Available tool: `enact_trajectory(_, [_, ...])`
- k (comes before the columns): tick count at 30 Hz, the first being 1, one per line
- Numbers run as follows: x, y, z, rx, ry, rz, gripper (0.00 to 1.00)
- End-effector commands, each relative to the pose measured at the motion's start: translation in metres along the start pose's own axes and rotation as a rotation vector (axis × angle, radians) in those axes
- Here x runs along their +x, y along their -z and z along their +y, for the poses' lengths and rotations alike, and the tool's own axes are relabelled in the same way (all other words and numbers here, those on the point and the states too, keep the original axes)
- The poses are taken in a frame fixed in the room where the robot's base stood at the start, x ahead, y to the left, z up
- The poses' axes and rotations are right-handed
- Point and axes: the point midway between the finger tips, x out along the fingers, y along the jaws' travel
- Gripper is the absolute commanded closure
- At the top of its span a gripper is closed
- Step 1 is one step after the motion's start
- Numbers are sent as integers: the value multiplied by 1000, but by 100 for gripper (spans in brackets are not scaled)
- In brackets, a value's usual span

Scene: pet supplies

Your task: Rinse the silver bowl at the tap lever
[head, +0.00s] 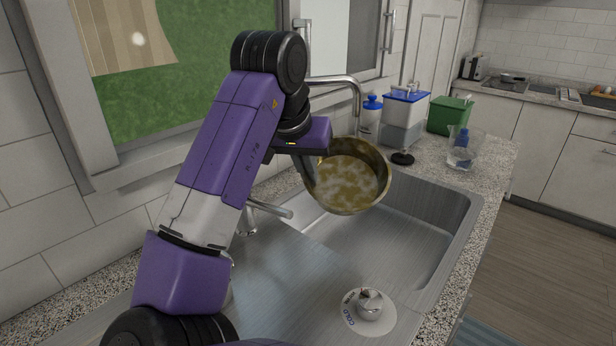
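The bowl (347,184) is tilted with its open side toward the camera, above the left part of the sink basin. Its inside looks yellow-brown with whitish patches, and its rim is brassy. My gripper (311,178) is at the bowl's left rim and appears shut on it; the fingertips are partly hidden. A chrome lever-like fitting (270,209) stands left of and below the bowl, partly behind my arm. A tall curved chrome spout (340,80) rises behind the bowl, its tip apart from it. No running water is visible.
The steel sink (420,235) is open below the bowl. A round knob (369,304) marked COLD sits at the front.

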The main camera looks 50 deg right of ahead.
Motion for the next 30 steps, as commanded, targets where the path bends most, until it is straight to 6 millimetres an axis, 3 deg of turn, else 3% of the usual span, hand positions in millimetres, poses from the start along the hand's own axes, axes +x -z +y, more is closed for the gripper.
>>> enact_trajectory(30, [53, 70, -21, -1, -2, 0, 100])
